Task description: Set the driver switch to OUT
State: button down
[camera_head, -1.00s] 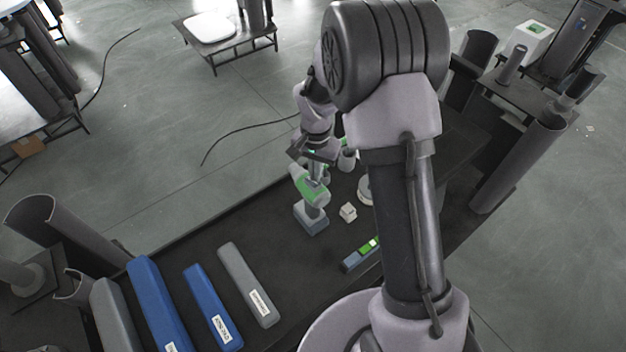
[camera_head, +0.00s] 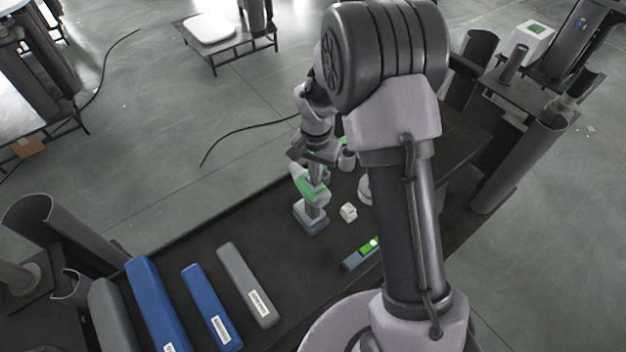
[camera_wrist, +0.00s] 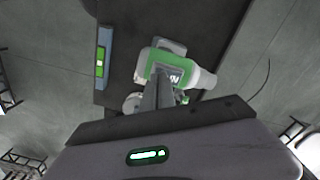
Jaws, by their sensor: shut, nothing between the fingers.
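The driver (camera_head: 312,192) is a green and white power tool with a grey base, standing upright on the dark bench (camera_head: 290,250). In the wrist view the driver (camera_wrist: 190,75) lies directly beyond my fingers, with dark lettering ending in "N" on its side, partly covered by them. My gripper (camera_head: 315,175) is shut and empty, pointing down at the top of the driver; it also shows in the wrist view (camera_wrist: 163,85). The fingertips look at or very near the driver's body; I cannot tell whether they touch. The switch itself is hidden or too small to make out.
A blue-grey bar with a green display (camera_head: 362,253) lies nearer. Blue and grey labelled bars (camera_head: 212,308) lie at the front left. Open dark half-tubes (camera_head: 60,235) stand at the bench's left end.

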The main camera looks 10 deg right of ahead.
jog(key=shift+f+b, duration=0.4)
jog(key=shift+f, duration=0.1)
notch_tip(320, 180, up, 7)
jog(key=p, duration=0.4)
jog(key=shift+r+p, duration=0.15)
jog(key=shift+p, duration=0.15)
jog(key=shift+b, duration=0.6)
jog(key=s+a+n+t+b, duration=0.1)
jog(key=s+t+b, duration=0.1)
jog(key=s+b, duration=0.6)
jog(key=s+a+f+n+t+y+b, duration=0.1)
jog(key=s+t+b, duration=0.1)
jog(key=s+b, duration=0.6)
jog(key=s+a+f+n+t+y+b, duration=0.1)
jog(key=s+a+b, duration=0.1)
jog(key=s+b, duration=0.6)
jog(key=shift+s+f+t+b, duration=0.15)
jog(key=shift+f+t+b, duration=0.1)
jog(key=shift+t+b, duration=0.2)
